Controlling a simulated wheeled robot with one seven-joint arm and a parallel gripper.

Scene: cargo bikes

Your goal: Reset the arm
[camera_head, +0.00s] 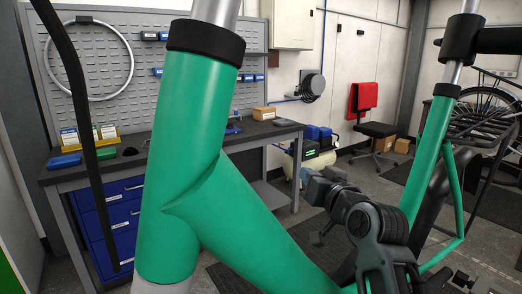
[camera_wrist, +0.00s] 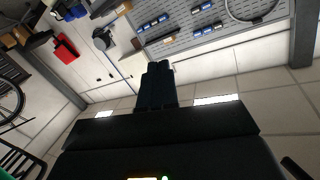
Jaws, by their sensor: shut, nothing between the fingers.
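My arm shows at the lower right of the head view, a dark jointed arm beside the green bike frame (camera_head: 185,150). The wrist view looks tilted toward the wall and pegboard, so the gripper is raised clear of any surface. The fingertips are not clear in the head view.
A workbench (camera_head: 285,127) with blue drawers (camera_head: 120,205) stands at the left under a pegboard (camera_head: 135,85). A red-backed chair (camera_head: 364,97) stands at the back. The green bike frame is close in front. A bicycle wheel (camera_wrist: 10,100) shows at the wrist view's left edge.

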